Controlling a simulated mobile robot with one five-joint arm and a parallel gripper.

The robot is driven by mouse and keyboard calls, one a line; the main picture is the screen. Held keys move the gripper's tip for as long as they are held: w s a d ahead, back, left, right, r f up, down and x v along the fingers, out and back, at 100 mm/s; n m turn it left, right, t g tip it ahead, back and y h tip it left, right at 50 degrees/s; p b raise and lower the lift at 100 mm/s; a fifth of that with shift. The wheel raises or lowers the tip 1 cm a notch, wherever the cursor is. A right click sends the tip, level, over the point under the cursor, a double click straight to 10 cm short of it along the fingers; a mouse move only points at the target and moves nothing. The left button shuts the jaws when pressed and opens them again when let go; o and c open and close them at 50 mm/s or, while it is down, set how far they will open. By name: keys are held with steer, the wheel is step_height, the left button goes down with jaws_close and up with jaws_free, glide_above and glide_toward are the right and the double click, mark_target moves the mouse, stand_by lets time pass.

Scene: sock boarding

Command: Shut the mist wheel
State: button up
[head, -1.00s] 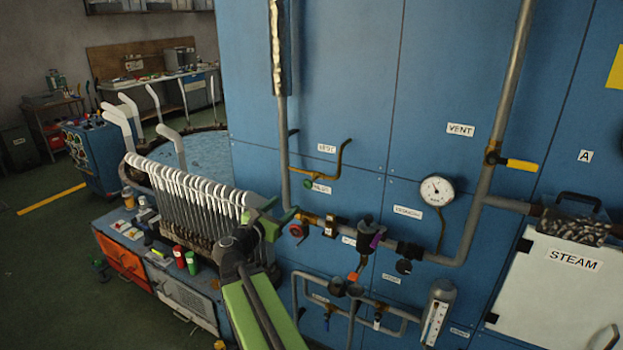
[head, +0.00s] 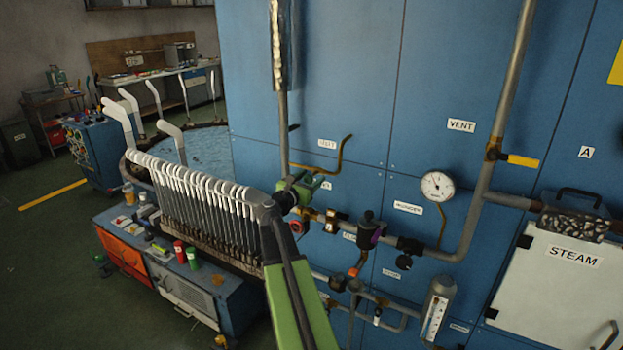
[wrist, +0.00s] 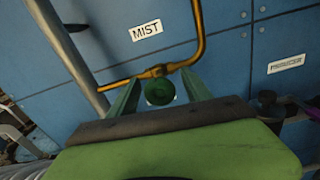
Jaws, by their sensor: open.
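The mist wheel (wrist: 160,92) is a small round green handwheel on a brass pipe under the white MIST label (wrist: 146,30). In the wrist view it shows between the two green fingers of my gripper (wrist: 160,80). The fingers are open, one on each side of the wheel; I cannot tell whether either touches it. In the head view my gripper (head: 310,183) is at the brass pipe (head: 341,160) on the blue panel, and its own body mostly hides the wheel.
A red wheel (head: 299,226) and a dark valve body (head: 369,231) sit on the pipe just below and right. A gauge (head: 437,186) is farther right. A rack of white sock forms (head: 190,185) stands close left of my arm. A grey vertical pipe (head: 283,130) runs beside the gripper.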

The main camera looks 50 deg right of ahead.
steer(key=shift+w+d, duration=0.1)
steer(key=shift+d, duration=0.3)
jaws_close()
steer(key=shift+a, duration=0.15)
